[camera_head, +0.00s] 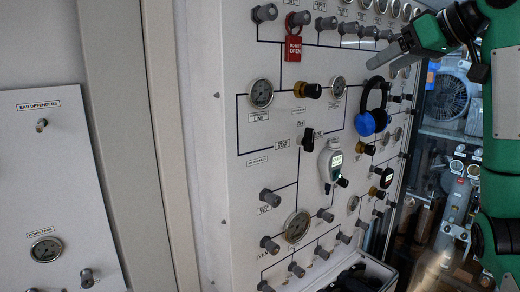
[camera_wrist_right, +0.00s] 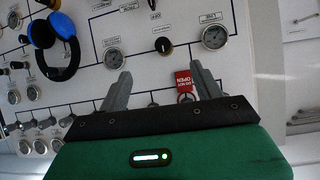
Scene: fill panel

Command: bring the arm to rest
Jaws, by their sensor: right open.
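My right gripper (camera_head: 384,60) comes in from the upper right in the head view, in front of the upper right part of the fill panel (camera_head: 235,120). It also shows in the right wrist view (camera_wrist_right: 160,68), with its two grey fingers spread apart and nothing between them. The panel face lies beyond the fingers. Whether a fingertip touches the panel I cannot tell. My left gripper is in neither view.
Blue ear defenders (camera_head: 365,122) hang on the panel below the gripper. A red "do not open" tag (camera_head: 293,48) hangs at the upper left. A handheld meter (camera_head: 330,165), knobs and gauges stick out. An open case (camera_head: 375,275) stands below; equipment fills the right.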

